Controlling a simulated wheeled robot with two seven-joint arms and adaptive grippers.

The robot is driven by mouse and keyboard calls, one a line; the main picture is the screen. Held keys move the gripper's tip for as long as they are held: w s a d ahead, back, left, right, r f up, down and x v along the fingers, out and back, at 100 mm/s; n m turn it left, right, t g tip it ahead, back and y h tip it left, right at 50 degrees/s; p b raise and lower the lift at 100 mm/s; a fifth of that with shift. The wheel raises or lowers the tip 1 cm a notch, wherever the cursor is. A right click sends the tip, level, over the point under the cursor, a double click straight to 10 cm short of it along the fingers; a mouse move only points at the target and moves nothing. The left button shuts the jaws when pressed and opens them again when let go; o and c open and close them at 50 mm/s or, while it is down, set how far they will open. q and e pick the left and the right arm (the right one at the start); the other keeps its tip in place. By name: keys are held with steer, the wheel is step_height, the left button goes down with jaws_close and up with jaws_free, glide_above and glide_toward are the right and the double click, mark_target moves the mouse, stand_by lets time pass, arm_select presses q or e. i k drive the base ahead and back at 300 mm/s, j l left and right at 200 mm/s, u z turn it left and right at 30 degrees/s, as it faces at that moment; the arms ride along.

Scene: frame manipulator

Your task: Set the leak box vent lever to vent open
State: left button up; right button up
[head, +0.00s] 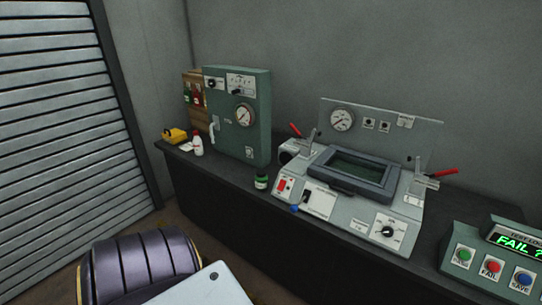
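The leak box (345,215) is a grey bench unit with a dark framed window lid (352,172) on top. A small blue-tipped part (295,208), possibly the vent lever, sits low at its front left edge; its setting is too small to read. A red switch (282,185) and a black-fitted panel (319,203) are beside it. A black rotary knob (388,231) is at the front right. Red-handled toggle clamps stand at the left (296,131) and right (442,172) of the lid. Neither gripper is in view.
A green gauge cabinet (257,120) stands left of the leak box. A button box (488,262) showing "FAIL" is at right.

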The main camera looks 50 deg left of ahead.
mark_target(294, 208)
steer(key=u, duration=1.45)
